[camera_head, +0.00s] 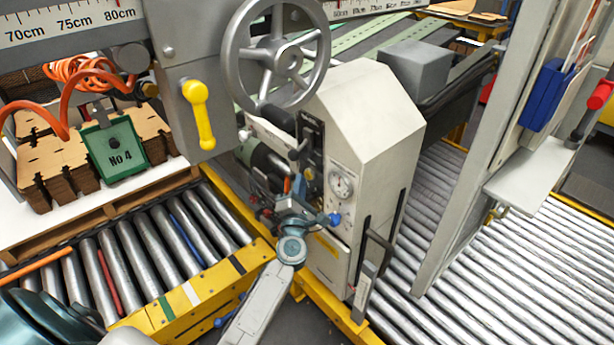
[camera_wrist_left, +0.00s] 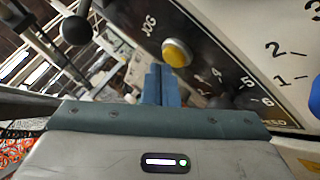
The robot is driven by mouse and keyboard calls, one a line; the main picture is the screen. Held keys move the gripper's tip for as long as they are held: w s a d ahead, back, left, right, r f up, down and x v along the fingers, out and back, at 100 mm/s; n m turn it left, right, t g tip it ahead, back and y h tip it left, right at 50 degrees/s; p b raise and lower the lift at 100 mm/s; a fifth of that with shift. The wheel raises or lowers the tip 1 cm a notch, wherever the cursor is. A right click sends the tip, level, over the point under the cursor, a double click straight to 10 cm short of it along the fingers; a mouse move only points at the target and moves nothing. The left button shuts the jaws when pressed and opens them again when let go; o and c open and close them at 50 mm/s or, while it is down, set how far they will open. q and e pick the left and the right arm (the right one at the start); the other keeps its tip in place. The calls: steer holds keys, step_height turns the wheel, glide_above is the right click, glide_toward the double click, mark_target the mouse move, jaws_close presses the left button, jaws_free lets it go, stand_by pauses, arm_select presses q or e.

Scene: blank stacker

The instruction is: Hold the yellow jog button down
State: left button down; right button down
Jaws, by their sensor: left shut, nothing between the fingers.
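The yellow jog button (camera_wrist_left: 177,52) is a round cap on a dark panel strip marked JOG, in the left wrist view. My left gripper (camera_wrist_left: 161,70) is shut and empty, its blue fingertips just below and left of the button in that view. I cannot tell whether they touch it. In the head view the left gripper (camera_head: 291,197) is at the front of the pale machine housing (camera_head: 365,115), by its dark control strip (camera_head: 311,138). My right gripper is not in view.
A grey handwheel (camera_head: 289,62) and a yellow lever (camera_head: 199,112) sit above and left of the gripper. A dial gauge (camera_head: 341,183) is just right of it. A dark ball knob (camera_wrist_left: 76,30) shows at upper left in the wrist view. Roller conveyors (camera_head: 470,275) flank the machine.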

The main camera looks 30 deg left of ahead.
arm_select(q)
steer(key=shift+w+d, duration=0.2)
steer(key=shift+w, duration=0.25)
stand_by(0.6)
stand_by(2.9)
steer(key=shift+s+a, duration=0.35)
steer(key=shift+s, duration=0.55)
steer(key=shift+s+a+f+p, duration=0.1)
steer(key=shift+s+a+p, duration=0.2)
steer(key=shift+s, duration=0.45)
steer(key=shift+s+a+p, duration=0.15)
steer(key=shift+s+a, duration=0.2)
steer(key=shift+s, duration=0.45)
steer(key=shift+s+a+f+p, duration=0.1)
steer(key=shift+s+a+p, duration=0.2)
steer(key=shift+s, duration=0.45)
